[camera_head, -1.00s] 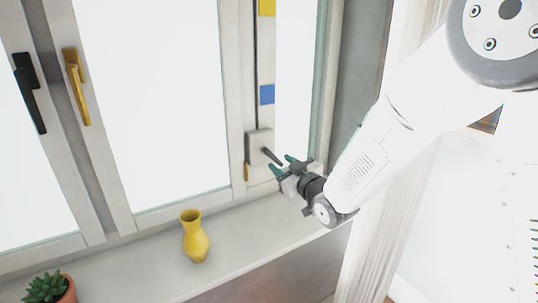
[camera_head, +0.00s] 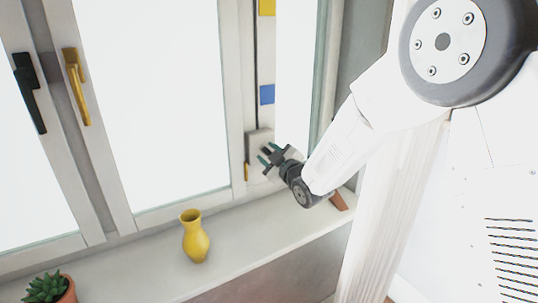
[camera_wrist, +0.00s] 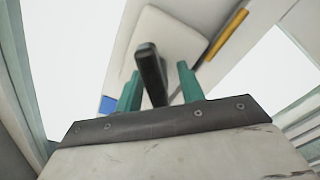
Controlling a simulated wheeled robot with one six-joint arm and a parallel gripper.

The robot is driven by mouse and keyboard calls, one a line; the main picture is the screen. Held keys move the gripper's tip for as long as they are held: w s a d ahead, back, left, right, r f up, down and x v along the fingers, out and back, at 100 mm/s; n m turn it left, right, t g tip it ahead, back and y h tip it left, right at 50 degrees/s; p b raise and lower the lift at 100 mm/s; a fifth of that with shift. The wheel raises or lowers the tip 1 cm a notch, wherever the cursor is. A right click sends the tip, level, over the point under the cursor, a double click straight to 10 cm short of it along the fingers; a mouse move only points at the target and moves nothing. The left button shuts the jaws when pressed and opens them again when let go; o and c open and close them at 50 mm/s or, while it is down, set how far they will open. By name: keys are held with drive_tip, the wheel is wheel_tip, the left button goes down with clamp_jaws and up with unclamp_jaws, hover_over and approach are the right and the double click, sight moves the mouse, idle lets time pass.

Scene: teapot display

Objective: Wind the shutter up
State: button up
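The winder is a pale square box (camera_head: 253,139) low on the window frame, with a dark crank handle (camera_head: 266,151). A thin dark vertical line (camera_head: 256,60) runs up the frame above it. My gripper (camera_head: 269,154) is at the crank. In the wrist view the box (camera_wrist: 170,38) is ahead, and the dark handle (camera_wrist: 150,70) stands between my two teal fingers (camera_wrist: 158,88). The fingers are open, with gaps visible on both sides of the handle. In the head view the gripper partly hides the handle. I cannot make out the shutter itself against the bright panes.
A yellow square (camera_head: 267,7) and a blue square (camera_head: 267,94) are on the frame above the box. A yellow vase (camera_head: 195,237) and a potted succulent (camera_head: 46,289) stand on the sill (camera_head: 150,270). Black (camera_head: 29,92) and brass (camera_head: 76,87) window handles are at left.

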clamp_jaws()
idle(0.3)
